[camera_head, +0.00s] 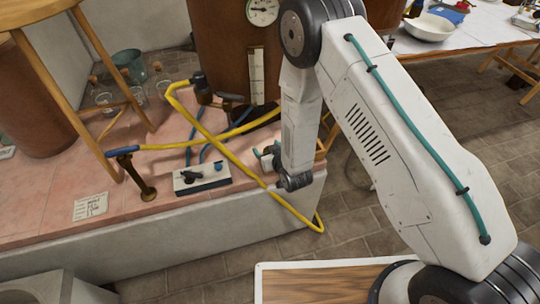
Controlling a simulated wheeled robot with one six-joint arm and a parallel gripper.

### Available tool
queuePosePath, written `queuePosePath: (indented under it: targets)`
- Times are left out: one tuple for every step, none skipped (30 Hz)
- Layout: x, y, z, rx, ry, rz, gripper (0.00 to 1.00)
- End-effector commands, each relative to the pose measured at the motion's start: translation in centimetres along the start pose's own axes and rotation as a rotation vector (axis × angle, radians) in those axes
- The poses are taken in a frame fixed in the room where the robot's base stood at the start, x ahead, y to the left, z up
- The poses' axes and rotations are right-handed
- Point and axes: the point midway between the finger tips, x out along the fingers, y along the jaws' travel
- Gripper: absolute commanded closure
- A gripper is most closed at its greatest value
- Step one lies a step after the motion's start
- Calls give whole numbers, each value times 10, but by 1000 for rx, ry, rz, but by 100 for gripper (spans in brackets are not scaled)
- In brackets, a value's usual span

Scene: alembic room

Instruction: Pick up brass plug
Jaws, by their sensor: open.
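I cannot pick out the brass plug for certain in this view. A dark brass post with a round foot (147,192) stands on the pink platform (120,212), under the blue-gripped end of a yellow hose. My arm comes in from the lower right, bends at the top, and its forearm hangs down over the platform's right edge. A small grey-green piece (267,157) shows left of the forearm, too small to identify.
A yellow hose (225,150) loops across the platform and over its front edge. A switch box (202,178), a paper label (90,207) and a wooden stool (62,80) are on the platform. A copper vessel (225,45) stands behind. Floor at right is mostly clear.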

Motion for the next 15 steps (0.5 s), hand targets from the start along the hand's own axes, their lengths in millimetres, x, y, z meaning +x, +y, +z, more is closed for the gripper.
queuePosePath:
  targets:
    - [0,0,0,0,0,0,31]
    - [0,0,0,0,0,0,31]
    - [0,0,0,0,-1,0,31]
    - [0,0,0,0,0,0,31]
    - [0,0,0,0,-1,0,31]
    - [0,0,0,0,0,0,39]
    - [0,0,0,0,0,0,48]
    - [0,0,0,0,0,0,56]
    - [0,0,0,0,0,0,67]
    - [0,0,0,0,0,0,76]
    - [0,0,0,0,0,0,83]
    - [0,0,0,0,0,0,83]
    - [0,0,0,0,0,0,83]
    - [0,0,0,0,0,0,83]
    - [0,0,0,0,0,0,83]
